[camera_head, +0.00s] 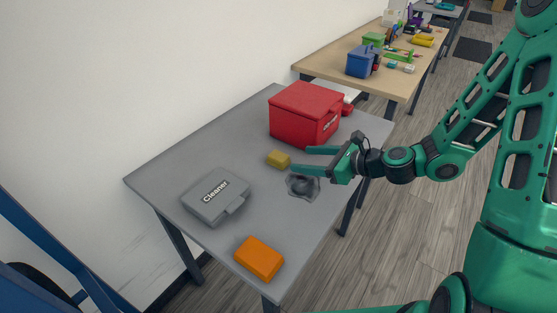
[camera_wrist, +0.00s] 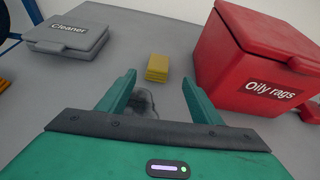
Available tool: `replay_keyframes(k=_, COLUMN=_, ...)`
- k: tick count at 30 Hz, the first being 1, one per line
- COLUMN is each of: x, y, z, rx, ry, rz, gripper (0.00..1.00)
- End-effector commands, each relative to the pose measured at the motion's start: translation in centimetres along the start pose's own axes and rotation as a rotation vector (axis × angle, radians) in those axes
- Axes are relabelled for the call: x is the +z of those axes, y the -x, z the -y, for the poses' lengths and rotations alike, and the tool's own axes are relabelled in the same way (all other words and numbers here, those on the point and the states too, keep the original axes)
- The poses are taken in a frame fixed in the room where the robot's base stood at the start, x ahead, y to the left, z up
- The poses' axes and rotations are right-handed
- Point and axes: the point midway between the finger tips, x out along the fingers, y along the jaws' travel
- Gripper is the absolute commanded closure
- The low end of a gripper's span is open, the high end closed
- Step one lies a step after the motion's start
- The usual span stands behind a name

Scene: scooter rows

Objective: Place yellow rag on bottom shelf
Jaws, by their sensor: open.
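The yellow rag (camera_head: 278,159) is a small folded block on the grey table (camera_head: 165,168). It lies just left of my gripper's fingertips (camera_head: 299,161) in the head view. In the wrist view the yellow rag (camera_wrist: 158,67) lies ahead of and between the two open fingers (camera_wrist: 158,82), not held. My gripper is open and empty, low over the table. A dark stain (camera_head: 302,186) on the tabletop lies by the lower finger. No bottom shelf can be made out for certain in these views.
A red box labelled "Oily rags" (camera_wrist: 262,60) stands close to the right of the yellow rag. A grey "Cleaner" case (camera_head: 215,195) and an orange block (camera_head: 259,258) sit on the table. A wooden table (camera_head: 335,58) with many items stands behind. A blue frame (camera_head: 45,240) is at lower left.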

Motion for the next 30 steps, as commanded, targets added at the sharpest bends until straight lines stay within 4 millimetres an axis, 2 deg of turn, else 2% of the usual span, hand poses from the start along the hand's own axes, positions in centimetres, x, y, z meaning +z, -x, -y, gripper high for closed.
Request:
replay_keyframes(k=5, x=0.1, y=-1.1, z=0.3, rx=-0.011, ry=-0.065, rz=0.021, gripper=0.41)
replay_keyframes(k=12, x=0.2, y=-4.5, z=0.2, rx=-0.009, ry=-0.059, rz=0.020, gripper=0.41)
replay_keyframes(k=20, x=0.2, y=-6.2, z=0.1, rx=-0.010, ry=-0.059, rz=0.019, gripper=0.41)
replay_keyframes(k=30, x=0.4, y=-10.5, z=-0.3, rx=-0.011, ry=-0.057, rz=0.019, gripper=0.41)
